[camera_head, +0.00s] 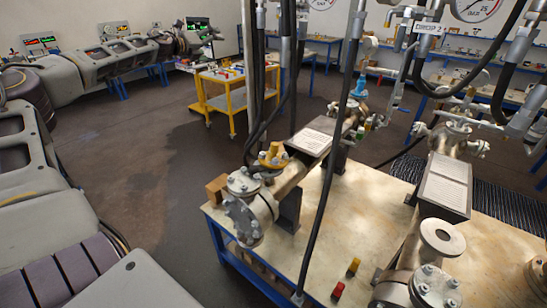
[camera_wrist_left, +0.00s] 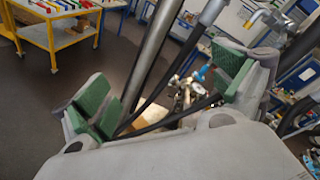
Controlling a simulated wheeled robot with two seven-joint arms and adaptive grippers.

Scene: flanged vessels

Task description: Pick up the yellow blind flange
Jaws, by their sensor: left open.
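The yellow blind flange (camera_head: 272,156) is a small yellow disc with a raised middle. In the head view it sits on top of the pipework at the near left end of the workbench, just behind a grey bolted flange (camera_head: 243,182). I cannot make it out in the left wrist view. My left gripper (camera_head: 192,38) is far off at the upper left of the head view, well apart from the flange. In the left wrist view, the left gripper (camera_wrist_left: 165,92) has its green-padded fingers wide apart, with nothing held between them. My right gripper is not in view.
The workbench (camera_head: 310,245) carries pipes, a sign plate (camera_head: 310,141) and small red (camera_head: 337,290) and yellow (camera_head: 353,267) pieces. Dark hoses hang in front of the pipework. A yellow cart (camera_head: 222,103) stands behind. The floor left of the bench is clear.

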